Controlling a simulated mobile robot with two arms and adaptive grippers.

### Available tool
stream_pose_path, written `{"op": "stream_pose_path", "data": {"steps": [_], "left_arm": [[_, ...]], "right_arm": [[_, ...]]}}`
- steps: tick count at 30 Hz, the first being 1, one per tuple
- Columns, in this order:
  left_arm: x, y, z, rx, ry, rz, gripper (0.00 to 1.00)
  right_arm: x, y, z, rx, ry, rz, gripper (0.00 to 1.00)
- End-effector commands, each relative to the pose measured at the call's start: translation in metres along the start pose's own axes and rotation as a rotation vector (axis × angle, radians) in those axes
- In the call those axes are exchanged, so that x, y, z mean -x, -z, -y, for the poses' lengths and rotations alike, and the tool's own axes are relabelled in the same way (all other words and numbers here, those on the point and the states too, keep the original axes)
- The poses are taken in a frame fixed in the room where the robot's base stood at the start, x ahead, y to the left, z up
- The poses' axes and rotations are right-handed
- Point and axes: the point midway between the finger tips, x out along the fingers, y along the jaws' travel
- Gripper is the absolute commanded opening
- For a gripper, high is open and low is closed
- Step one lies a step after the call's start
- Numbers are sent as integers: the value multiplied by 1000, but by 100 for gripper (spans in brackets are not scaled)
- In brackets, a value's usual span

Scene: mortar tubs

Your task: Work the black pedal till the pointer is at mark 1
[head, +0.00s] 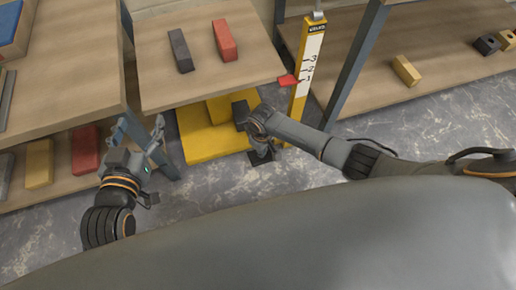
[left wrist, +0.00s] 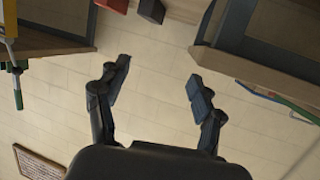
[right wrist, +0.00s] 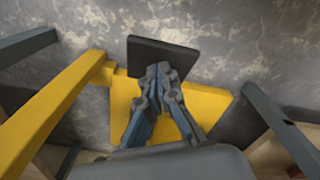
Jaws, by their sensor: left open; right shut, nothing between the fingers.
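The black pedal (right wrist: 165,55) is a flat dark plate low above the floor; in the head view (head: 262,159) it shows in front of the yellow base (head: 212,143). My right gripper (right wrist: 160,75) is shut and empty, its fingertips over the pedal's near edge. I cannot tell whether they touch it. It also shows in the head view (head: 260,150). The red pointer (head: 288,80) is beside the lower part of the white scale (head: 310,62) on the yellow post (head: 298,105); its numbers are too small to read surely. My left gripper (head: 143,136) is open and empty.
A wooden platform (head: 170,92) over the yellow base carries a dark block (head: 181,50) and a red block (head: 224,40). Shelves (head: 70,60) stand left, with a grey post (head: 355,65) and another shelf (head: 440,50) right. Bare floor (head: 420,130) lies at the right.

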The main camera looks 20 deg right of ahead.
Motion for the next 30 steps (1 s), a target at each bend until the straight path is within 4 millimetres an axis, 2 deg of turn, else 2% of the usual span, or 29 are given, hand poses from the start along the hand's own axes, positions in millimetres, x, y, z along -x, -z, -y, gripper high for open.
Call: {"op": "stream_pose_path", "data": {"steps": [19,30], "left_arm": [[0,1,0,0,0,-12,67],[-2,28,-4,2,-10,-157,67]], "right_arm": [[-2,0,0,0,0,0,0],[-12,-1,1,0,0,0,0]]}}
